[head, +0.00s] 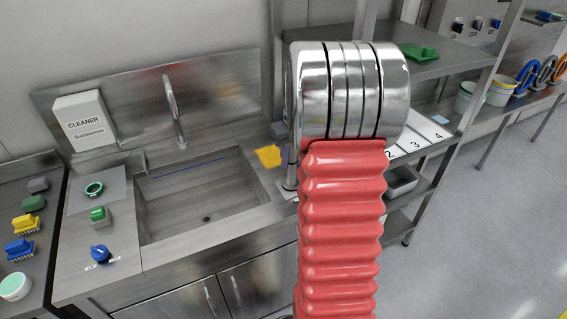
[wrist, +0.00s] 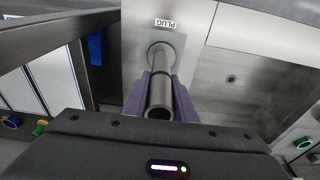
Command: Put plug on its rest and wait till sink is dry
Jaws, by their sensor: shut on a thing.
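The plug is a steel tube (wrist: 158,92), seen nearly end-on in the wrist view between the purple fingers of my gripper (wrist: 162,84). The gripper is shut on it. The tube's far end is at a round seat (wrist: 166,50) beside a label reading PLUG (wrist: 165,22); I cannot tell whether it is fully seated. In the head view a thin upright part of the tube (head: 291,165) shows at the sink's right, and my arm hides most of the gripper. The sink (head: 170,205) has an open drain (head: 206,219) and no standing water that I can see. Whether its surface is dry is unclear.
A faucet (head: 174,105) rises behind the sink. A cleaner box (head: 84,122), a green button (head: 98,214) and a blue knob (head: 100,253) are at its left. A yellow cloth (head: 268,156) lies at its right rim. Shelving (head: 440,65) stands close to my arm.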

